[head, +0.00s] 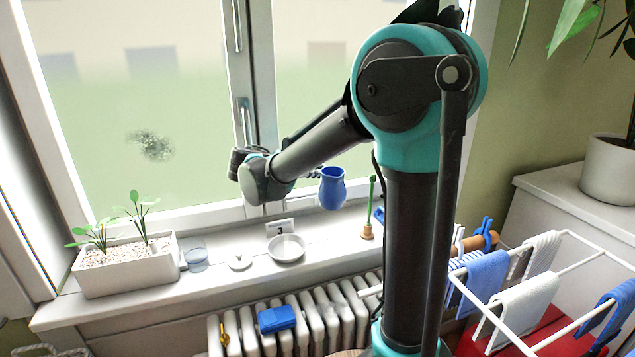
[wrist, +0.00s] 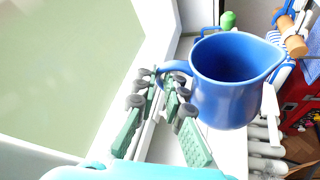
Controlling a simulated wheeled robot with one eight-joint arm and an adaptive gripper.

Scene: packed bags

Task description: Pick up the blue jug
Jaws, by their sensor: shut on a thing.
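The blue jug (head: 332,188) hangs in the air above the white windowsill in the head view, in front of the window. In the wrist view the blue jug (wrist: 228,85) is large, with its opening facing up and its spout toward the right. My gripper (wrist: 166,86) is at the jug's handle on its left side, its green-padded fingers shut on the handle. In the head view my gripper (head: 314,174) shows only as a small dark part at the jug's left; most of it is hidden behind my arm.
A white planter (head: 128,270), a glass (head: 196,257) and a white bowl (head: 286,248) stand on the windowsill (head: 330,238). A green-handled tool (head: 370,205) stands right of the jug. A radiator (head: 300,322) is below. A drying rack (head: 500,322) with cloths is at the right.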

